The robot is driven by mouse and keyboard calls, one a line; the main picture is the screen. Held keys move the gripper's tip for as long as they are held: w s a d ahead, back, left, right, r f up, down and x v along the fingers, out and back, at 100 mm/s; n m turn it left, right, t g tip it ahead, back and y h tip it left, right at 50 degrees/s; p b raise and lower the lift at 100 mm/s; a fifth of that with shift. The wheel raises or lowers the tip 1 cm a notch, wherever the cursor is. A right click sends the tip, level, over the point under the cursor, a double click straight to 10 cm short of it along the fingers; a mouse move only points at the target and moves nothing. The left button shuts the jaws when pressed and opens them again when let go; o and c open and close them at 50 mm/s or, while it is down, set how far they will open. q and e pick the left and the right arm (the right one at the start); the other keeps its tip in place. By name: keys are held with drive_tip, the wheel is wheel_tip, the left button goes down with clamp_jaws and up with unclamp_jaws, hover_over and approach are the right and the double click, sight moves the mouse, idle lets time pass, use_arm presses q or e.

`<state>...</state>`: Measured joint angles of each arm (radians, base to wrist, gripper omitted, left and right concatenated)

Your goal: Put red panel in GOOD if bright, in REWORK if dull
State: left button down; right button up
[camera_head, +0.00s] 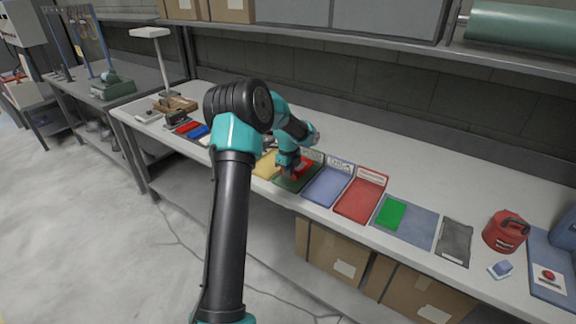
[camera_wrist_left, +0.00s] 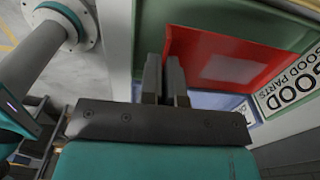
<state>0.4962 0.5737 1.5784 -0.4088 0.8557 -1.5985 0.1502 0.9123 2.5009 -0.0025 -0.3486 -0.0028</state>
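The red panel (camera_head: 303,166) is at the green GOOD mat (camera_head: 290,185) in the head view. In the left wrist view the panel (camera_wrist_left: 225,55) is a broad red sheet with a lighter patch towards the right, over green and beside the GOOD sign (camera_wrist_left: 285,90). My left gripper (camera_head: 287,170) is at the panel's left edge; in the wrist view its fingers (camera_wrist_left: 165,70) are almost together, with the panel's edge at the narrow gap. The blue mat (camera_head: 326,186) lies right of the green one; its small sign is hard to read. My right gripper is out of view.
A red mat (camera_head: 359,201), a blue-grey mat with a green panel (camera_head: 390,214), a dark grey mat (camera_head: 455,241) and a red can (camera_head: 505,232) stand to the right. A yellow mat (camera_head: 266,164) lies left. The back of the bench is clear; a shelf runs above.

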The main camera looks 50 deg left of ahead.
use_arm(q)
drive_tip(key=shift+f, duration=1.15)
drive_tip(key=shift+f, duration=0.55)
drive_tip(key=c, duration=1.3)
unclamp_jaws()
drive_tip(key=shift+o, duration=0.2)
drive_tip(key=shift+r, duration=0.1)
wheel_tip(320, 180, up, 17)
drive_tip(key=shift+r, duration=0.1)
